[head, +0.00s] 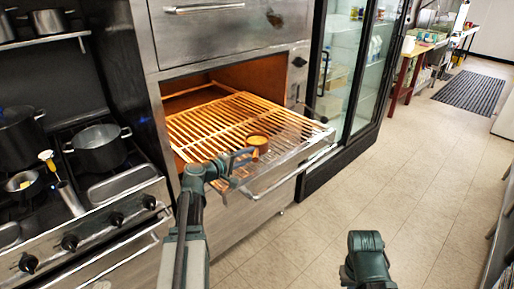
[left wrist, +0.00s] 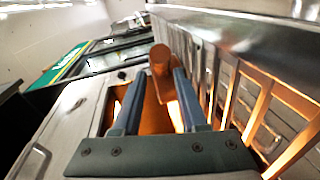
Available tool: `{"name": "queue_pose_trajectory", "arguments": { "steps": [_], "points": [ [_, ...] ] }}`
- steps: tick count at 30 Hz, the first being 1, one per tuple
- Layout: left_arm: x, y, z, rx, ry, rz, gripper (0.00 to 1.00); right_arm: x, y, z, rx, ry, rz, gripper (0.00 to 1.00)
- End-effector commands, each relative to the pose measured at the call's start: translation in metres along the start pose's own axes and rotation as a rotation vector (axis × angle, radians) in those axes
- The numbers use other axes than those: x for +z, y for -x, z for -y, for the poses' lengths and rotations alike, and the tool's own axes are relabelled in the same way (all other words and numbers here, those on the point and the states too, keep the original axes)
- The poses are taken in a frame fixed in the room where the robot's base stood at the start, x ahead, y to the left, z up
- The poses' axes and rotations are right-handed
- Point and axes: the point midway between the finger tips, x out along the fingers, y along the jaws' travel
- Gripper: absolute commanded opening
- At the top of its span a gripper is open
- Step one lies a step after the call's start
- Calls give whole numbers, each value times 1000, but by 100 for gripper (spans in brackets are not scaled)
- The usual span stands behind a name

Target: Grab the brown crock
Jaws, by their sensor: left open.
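The brown crock (head: 258,144) is a small round pot with a yellowish top. It sits on the pulled-out slatted rack (head: 195,125) of the oven, near the rack's front right part. My left gripper (head: 244,165) is open, just in front and to the left of the crock in the head view. In the left wrist view the crock (left wrist: 162,62) shows between and just beyond the tips of my left gripper (left wrist: 159,75). Whether a finger touches it I cannot tell. My right gripper is not in view; only part of my right arm shows.
A metal front rail (head: 290,166) borders the rack close to my left gripper. To the left is a stove with a large pot (head: 100,150) and a small pan (head: 24,184). A glass-door fridge (head: 345,75) stands to the right. The tiled floor (head: 400,170) at right is clear.

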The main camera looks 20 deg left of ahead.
Motion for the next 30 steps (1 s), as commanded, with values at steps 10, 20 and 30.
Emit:
{"name": "queue_pose_trajectory", "arguments": {
  "steps": [10,20,30],
  "points": [
    [0,-46,4,0,-1,3,42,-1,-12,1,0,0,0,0],
    [0,-49,3,0,0,0,32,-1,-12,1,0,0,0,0],
    [0,-49,3,0,0,0,0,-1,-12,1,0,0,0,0]
  ]
}}
